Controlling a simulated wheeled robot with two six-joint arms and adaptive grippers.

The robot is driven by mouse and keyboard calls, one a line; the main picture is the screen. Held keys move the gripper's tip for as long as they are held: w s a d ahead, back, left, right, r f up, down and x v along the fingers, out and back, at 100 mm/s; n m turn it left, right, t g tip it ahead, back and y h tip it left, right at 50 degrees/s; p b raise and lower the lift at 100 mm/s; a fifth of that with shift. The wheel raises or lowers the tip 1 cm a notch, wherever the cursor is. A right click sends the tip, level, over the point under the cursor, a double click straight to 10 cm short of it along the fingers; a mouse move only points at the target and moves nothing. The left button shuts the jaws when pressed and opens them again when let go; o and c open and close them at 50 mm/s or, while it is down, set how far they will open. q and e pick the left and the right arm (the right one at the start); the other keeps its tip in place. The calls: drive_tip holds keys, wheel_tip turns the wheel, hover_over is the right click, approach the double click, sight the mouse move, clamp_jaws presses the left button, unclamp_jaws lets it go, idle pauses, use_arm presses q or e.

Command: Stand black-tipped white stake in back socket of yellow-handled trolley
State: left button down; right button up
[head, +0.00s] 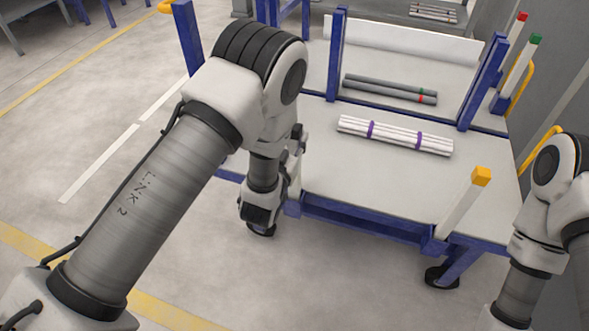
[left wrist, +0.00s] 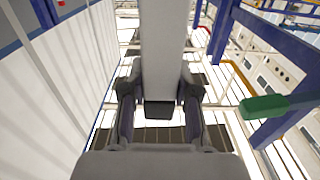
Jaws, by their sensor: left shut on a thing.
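My left gripper (left wrist: 160,92) is shut on a white stake (left wrist: 162,40) with a black tip (left wrist: 159,110). The stake runs between its fingers in the left wrist view, with the tip just past them. The trolley has a pale deck, blue posts and a yellow handle (head: 517,90) at the right. The back socket cannot be picked out. My right gripper is out of view; only its arm shows at the right edge.
A purple-banded bundle of white pipes (head: 395,135) and two grey pipes (head: 390,89) lie on the deck. White stakes with orange (head: 481,176), red (head: 522,17) and green (head: 535,39) tips stand at the right. The near deck is clear.

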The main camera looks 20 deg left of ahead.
use_arm(q)
wheel_tip(320, 180, up, 12)
drive_tip(key=p, duration=0.3)
drive_tip(key=shift+f+p, duration=0.1)
drive_tip(key=shift+p, duration=0.2)
wheel_tip(320, 180, up, 8)
drive_tip(key=p, duration=0.6)
